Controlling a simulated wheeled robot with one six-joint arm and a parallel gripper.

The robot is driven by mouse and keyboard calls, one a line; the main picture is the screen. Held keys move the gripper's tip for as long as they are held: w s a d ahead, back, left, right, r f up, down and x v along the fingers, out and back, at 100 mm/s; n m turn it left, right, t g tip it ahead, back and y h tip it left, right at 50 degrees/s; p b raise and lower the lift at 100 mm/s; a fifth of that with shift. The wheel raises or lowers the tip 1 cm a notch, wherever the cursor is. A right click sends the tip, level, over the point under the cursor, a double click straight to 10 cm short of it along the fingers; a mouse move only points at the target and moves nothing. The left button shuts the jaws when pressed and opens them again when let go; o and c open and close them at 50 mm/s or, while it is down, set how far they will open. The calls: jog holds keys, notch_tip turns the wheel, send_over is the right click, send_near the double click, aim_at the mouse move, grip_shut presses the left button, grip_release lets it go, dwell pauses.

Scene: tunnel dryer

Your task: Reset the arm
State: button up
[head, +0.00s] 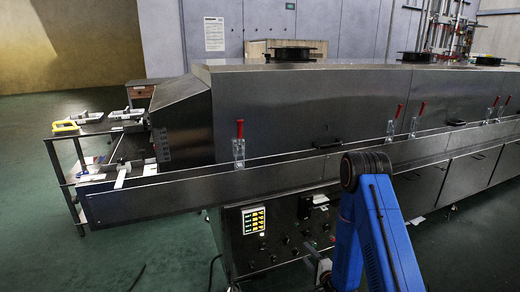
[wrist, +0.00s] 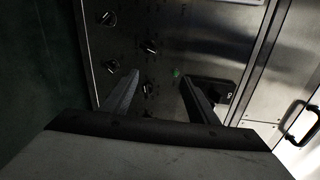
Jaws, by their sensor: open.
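My gripper (wrist: 160,79) shows in the wrist view, its two dark fingers apart with nothing between them. It faces the dryer's control panel (wrist: 165,20), which has several black knobs, a green button (wrist: 176,72) and a black rotary switch (wrist: 219,92) marked "On". The right finger overlaps the edge of this switch in the picture; I cannot tell whether they touch. In the head view my blue arm is bent in front of the dryer (head: 275,110), and the control panel's lit yellow display (head: 254,220) is left of it. The gripper is not clear there.
Red-handled clamps (head: 239,142) stand along the dryer's front ledge. A metal table (head: 66,180) with trays and a yellow-handled item stands at the left end. Cabinet doors (head: 465,178) run to the right. The green floor (head: 150,235) is mostly open at front left, with a dark cable on it.

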jog(key=s+d+r+n+g+h, duration=0.2)
jog(key=s+r+n, duration=0.1)
jog(key=r, duration=0.6)
jog(key=s+d+r+n+g+h, duration=0.1)
jog(key=s+d+r+n, duration=0.15)
jog(key=r, duration=0.65)
jog(key=s+d+r+n+g+h, duration=0.2)
jog(key=s+r+n, duration=0.1)
jog(key=r, duration=0.7)
jog(key=s+r+n+g, duration=0.2)
jog(key=s+r, duration=0.1)
jog(key=s, duration=0.9)
jog(key=s+r+n+g, duration=0.1)
jog(key=s+r, duration=0.3)
jog(key=s, duration=0.9)
jog(key=s+r+n+g, duration=0.2)
jog(key=s+r+n, duration=0.1)
jog(key=s, duration=0.9)
jog(key=shift+s+d+r+g+h, duration=0.3)
jog(key=shift+r, duration=0.2)
